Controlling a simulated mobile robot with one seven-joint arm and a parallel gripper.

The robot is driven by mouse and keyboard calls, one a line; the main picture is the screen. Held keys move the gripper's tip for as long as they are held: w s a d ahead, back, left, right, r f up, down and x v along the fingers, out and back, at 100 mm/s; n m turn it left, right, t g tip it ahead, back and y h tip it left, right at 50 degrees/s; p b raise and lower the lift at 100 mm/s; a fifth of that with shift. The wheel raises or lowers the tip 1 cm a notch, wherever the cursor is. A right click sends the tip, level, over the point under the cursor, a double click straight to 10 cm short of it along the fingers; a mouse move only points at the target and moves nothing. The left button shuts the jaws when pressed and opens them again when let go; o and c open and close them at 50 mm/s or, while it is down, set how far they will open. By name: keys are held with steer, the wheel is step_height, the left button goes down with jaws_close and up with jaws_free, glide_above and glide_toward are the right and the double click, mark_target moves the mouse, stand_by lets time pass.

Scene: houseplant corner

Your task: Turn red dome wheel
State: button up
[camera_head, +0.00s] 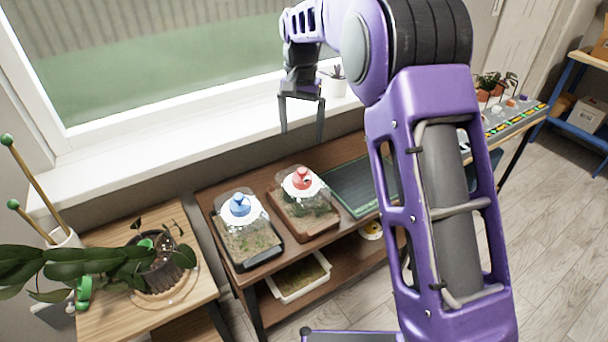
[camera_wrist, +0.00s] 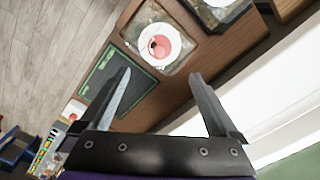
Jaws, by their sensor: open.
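The red dome wheel (camera_head: 302,179) sits on top of a clear dome over a brown soil tray (camera_head: 318,237) on the wooden shelf. In the wrist view the red wheel (camera_wrist: 157,46) shows from above, on a white round plate, beyond my fingertips. My gripper (camera_head: 302,138) is open and empty. It hangs fingers down near the window sill, above and behind the red-topped dome, apart from it. In the wrist view my gripper (camera_wrist: 160,80) has its two fingers spread wide with nothing between them.
A similar dome with a blue wheel (camera_head: 240,205) stands left of the red one. A dark green mat (camera_head: 352,186) lies to its right. A white pot (camera_head: 334,82) stands on the sill. A potted plant (camera_head: 160,268) is on the left table.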

mark_target(302, 170)
step_height(302, 170, down, 15)
steer(key=shift+r+b, duration=0.15)
steer(key=shift+b, duration=0.6)
steer(key=c, duration=1.4)
steer(key=shift+r+n+p, duration=0.1)
steer(key=shift+n+p, duration=0.2)
steer(key=shift+n, duration=1.5)
steer(key=o, duration=1.4)
step_height(302, 170, up, 17)
steer(key=p, duration=0.2)
steer(key=shift+r, duration=0.15)
